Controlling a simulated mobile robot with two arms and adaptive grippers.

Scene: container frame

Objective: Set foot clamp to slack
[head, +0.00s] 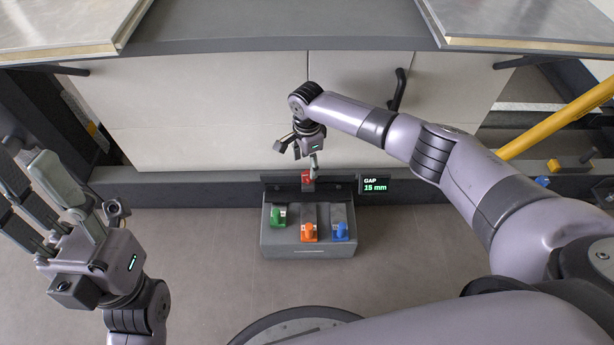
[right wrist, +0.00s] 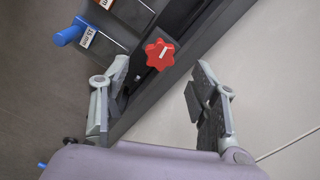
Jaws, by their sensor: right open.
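The red star-shaped knob (head: 307,178), with a white line on its face, sits on the dark rail at the foot of the pale panel. It also shows in the right wrist view (right wrist: 160,54), between my finger tips and beyond them. My right gripper (head: 302,158) is open and empty just above the knob; its fingers (right wrist: 160,80) stand wide apart on either side. No contact with the knob shows. My left gripper (head: 38,190) is open and empty at the left, far from the knob. A display (head: 375,185) beside the knob reads "GAP 15 mm".
A grey box (head: 305,250) in front of the rail holds pieces with green (head: 278,216), orange (head: 308,231) and blue (head: 341,230) handles. The blue one also shows in the right wrist view (right wrist: 68,34). A yellow bar (head: 560,115) slants at the right. Floor at the box's left is clear.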

